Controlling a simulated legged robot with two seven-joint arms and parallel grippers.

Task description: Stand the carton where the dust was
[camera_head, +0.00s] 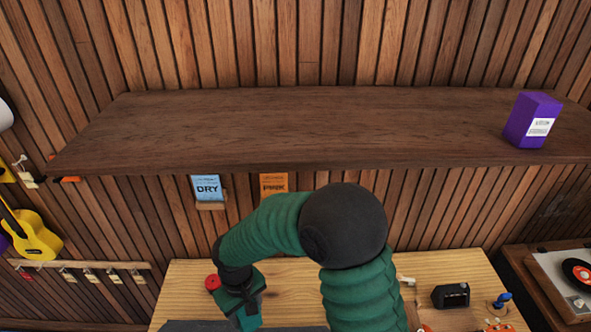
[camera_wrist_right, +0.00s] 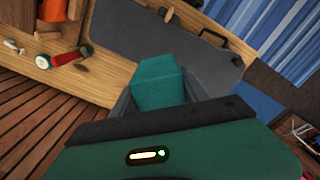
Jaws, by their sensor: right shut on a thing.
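A purple carton (camera_head: 532,120) with a white label stands upright at the right end of the dark wooden shelf (camera_head: 300,125). I cannot make out any dust on the shelf. My right gripper (camera_head: 247,309) is low over the workbench, below the shelf and well left of the carton. In the right wrist view the gripper (camera_wrist_right: 160,95) is shut on a teal block (camera_wrist_right: 158,75), which sits between its dark fingers. I cannot tell what this block is. My left gripper is not in view.
The wooden workbench (camera_head: 290,275) holds a red-ended tool (camera_wrist_right: 68,58), a black device (camera_head: 450,296) and a grey flat surface (camera_wrist_right: 205,50). Blue and orange cards (camera_head: 207,187) hang under the shelf. A yellow ukulele (camera_head: 32,235) hangs left. The shelf's left and middle are clear.

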